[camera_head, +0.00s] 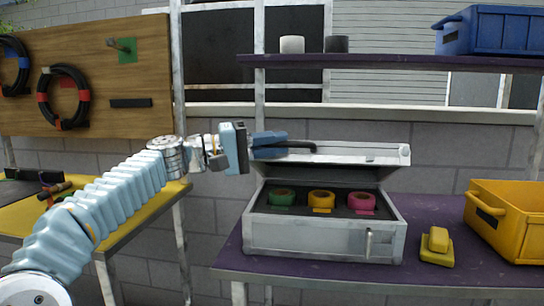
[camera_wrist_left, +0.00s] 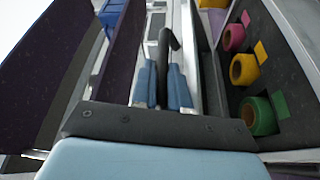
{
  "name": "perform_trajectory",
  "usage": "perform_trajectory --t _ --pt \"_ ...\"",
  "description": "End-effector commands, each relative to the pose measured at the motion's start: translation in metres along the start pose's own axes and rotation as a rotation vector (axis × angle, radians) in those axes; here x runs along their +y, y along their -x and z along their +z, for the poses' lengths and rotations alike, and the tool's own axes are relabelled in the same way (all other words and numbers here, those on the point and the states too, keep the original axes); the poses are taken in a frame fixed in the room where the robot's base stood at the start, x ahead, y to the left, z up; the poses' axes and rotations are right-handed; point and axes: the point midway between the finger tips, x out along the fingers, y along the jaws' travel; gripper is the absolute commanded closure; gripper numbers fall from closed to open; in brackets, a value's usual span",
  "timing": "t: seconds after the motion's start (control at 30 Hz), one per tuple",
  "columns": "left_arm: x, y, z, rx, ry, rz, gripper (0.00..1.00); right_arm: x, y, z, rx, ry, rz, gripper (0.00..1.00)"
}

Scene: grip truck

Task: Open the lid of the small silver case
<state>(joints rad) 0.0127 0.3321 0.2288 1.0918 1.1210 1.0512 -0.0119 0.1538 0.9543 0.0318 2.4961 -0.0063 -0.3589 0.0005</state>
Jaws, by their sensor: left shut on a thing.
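The small silver case (camera_head: 300,235) sits on the purple shelf with its lid (camera_head: 365,157) raised at the back. Its dark inside shows green, yellow and pink tape rolls in a row. My left gripper (camera_head: 284,148) reaches in from the left and is shut on the black lid handle, which also shows in the left wrist view (camera_wrist_left: 165,45) between the blue fingers (camera_wrist_left: 161,80). The fingers hide part of the handle. A small latch (camera_head: 369,243) shows on the case's front. My right gripper is out of view.
A yellow block-like object (camera_head: 435,246) and a yellow bin (camera_head: 505,222) stand right of the case on the purple shelf (camera_head: 420,285). An upper shelf (camera_head: 400,64) with a blue bin (camera_head: 490,30) hangs above the lid. A yellow table (camera_head: 120,232) is at left.

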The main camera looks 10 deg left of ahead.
Motion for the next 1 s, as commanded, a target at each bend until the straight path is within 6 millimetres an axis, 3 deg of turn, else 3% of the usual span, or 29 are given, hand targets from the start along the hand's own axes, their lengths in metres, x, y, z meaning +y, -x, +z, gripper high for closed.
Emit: perform_trajectory --t 0.3,0.93,1.0 --pt "0.02 -0.009 -0.018 -0.003 0.086 -0.033 1.0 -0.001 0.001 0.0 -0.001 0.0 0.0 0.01" --pt "0.026 -0.011 -0.024 -0.004 0.12 -0.045 1.0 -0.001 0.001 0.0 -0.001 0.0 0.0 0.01" --pt "0.026 -0.011 -0.024 -0.005 0.12 -0.045 1.0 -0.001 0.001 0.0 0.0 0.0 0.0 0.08"
